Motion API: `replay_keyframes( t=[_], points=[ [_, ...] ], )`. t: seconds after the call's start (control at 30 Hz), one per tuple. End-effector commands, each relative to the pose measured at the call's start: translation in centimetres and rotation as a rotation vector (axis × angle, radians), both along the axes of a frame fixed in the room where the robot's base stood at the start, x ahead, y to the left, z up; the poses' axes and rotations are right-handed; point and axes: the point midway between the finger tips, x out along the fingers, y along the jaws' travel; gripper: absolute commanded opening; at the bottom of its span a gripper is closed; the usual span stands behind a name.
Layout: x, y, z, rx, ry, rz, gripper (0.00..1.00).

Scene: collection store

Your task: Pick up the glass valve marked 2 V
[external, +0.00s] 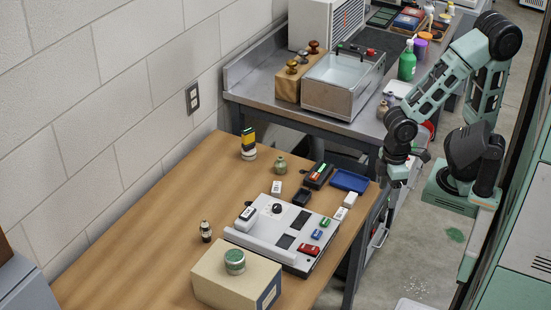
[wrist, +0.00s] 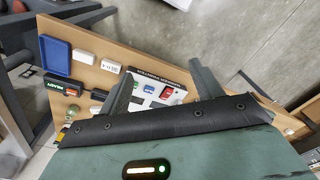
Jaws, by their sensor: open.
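I cannot make out a mark reading 2 V on anything. A small dark bottle-shaped piece with a pale band (external: 205,231) stands upright on the wooden table (external: 130,250); whether it is the glass valve I cannot tell. Small white boxes lie by the tester panel (external: 265,245): one at its back (external: 277,188), two at its right (external: 340,214) (external: 351,200). Two white boxes also show in the wrist view (wrist: 85,57) (wrist: 110,66). My gripper (external: 394,182) hangs beyond the table's right edge, apart from everything. Its fingers (wrist: 163,68) are spread and empty.
A larger box with a round green-lidded tin (external: 235,261) stands at the front. A grey bench (external: 270,100) with a sink adjoins behind. The table's left side is clear.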

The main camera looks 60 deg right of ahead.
Motion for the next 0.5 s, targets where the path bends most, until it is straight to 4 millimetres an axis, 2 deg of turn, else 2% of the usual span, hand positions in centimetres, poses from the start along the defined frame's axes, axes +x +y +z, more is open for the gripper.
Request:
replay_keyframes(
  t=[0.1,0.17,0.4,0.5],
  points=[
    [0.00,0.00,0.00,0.000,0.000,0.000,0.65],
    [0.00,0.00,0.00,0.000,0.000,0.000,0.58],
    [0.01,0.01,-0.02,0.001,0.001,-0.001,0.58],
    [0.55,0.73,-0.35,0.013,0.020,-0.038,0.58]
  ],
)
